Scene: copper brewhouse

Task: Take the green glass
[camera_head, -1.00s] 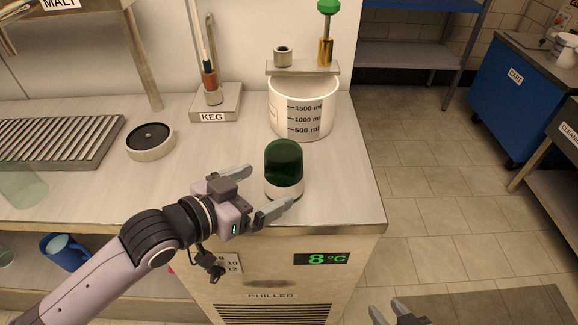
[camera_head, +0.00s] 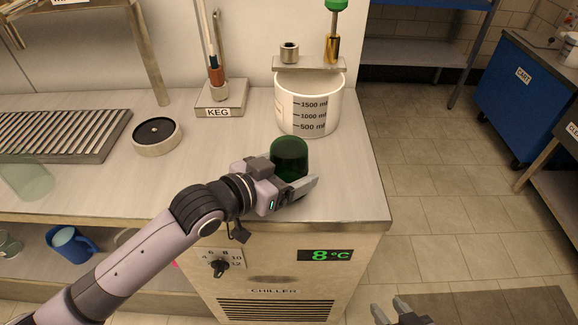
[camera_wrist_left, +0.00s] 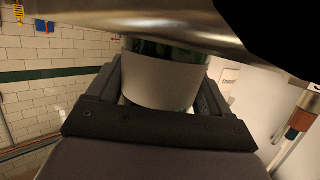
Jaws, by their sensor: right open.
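The green glass (camera_head: 289,157) stands near the right front of the counter, its dark green rounded end up. My left gripper (camera_head: 299,186) is at the glass, with one finger passing in front of its lower part. The other finger is mostly hidden in the head view. In the left wrist view, the glass's pale band (camera_wrist_left: 160,82) lies between the fingers, close to the palm. I cannot tell whether the fingers press on it. My right gripper (camera_head: 388,312) is open and empty at the bottom edge, away from the counter.
A measuring jug (camera_head: 308,108) stands right behind the glass, under a small shelf (camera_head: 309,64). A KEG stand (camera_head: 221,98), a round black-topped disc (camera_head: 156,137) and a slatted drain rack (camera_head: 60,135) are further left. The counter's right edge is close to the glass.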

